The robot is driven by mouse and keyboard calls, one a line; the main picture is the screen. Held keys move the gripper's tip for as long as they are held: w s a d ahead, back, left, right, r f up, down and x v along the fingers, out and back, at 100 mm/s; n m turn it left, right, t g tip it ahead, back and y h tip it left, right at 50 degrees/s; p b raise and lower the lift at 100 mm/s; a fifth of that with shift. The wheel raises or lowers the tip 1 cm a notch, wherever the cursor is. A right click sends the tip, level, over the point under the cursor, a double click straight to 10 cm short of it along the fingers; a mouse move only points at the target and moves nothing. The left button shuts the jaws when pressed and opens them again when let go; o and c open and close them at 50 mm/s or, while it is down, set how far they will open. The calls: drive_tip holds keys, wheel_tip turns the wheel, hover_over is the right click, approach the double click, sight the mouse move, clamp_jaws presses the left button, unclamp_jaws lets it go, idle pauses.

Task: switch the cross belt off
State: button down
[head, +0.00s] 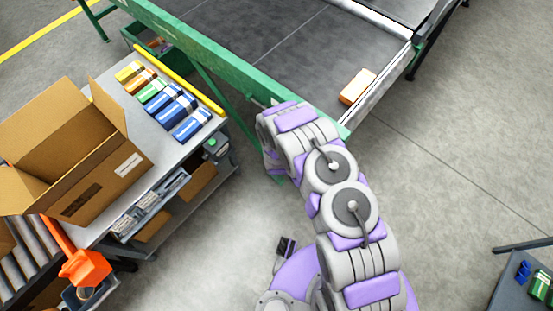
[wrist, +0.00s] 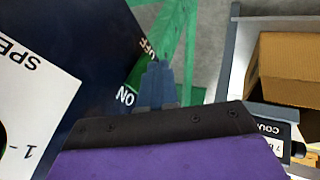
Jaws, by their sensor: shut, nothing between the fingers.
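The dark blue control panel (wrist: 98,40) fills the upper left of the wrist view, with white ON and OFF lettering, seen turned, along its right edge. My gripper (wrist: 157,68) is shut and empty, its fingertips over the panel's edge between the two words. The switch itself cannot be made out; my fingers may cover it. I cannot tell whether they touch anything. In the head view the cross belt (head: 235,40) is a dark belt in a green frame (head: 215,62). My arm reaches to the near side of this frame, and the panel is hidden there.
An orange carton (head: 357,86) lies on the belt's right end. At left a grey bench (head: 190,150) holds an open cardboard box (head: 75,150) and several coloured small cartons. A white plate (wrist: 30,100) with lettering is on the panel.

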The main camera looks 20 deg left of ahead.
drive_tip(key=shift+w, duration=0.1)
drive_tip(key=shift+w+d+f, duration=0.1)
drive_tip(key=shift+w+f, duration=0.15)
drive_tip(key=shift+f, duration=0.15)
drive_tip(key=shift+r, duration=0.15)
idle(0.3)
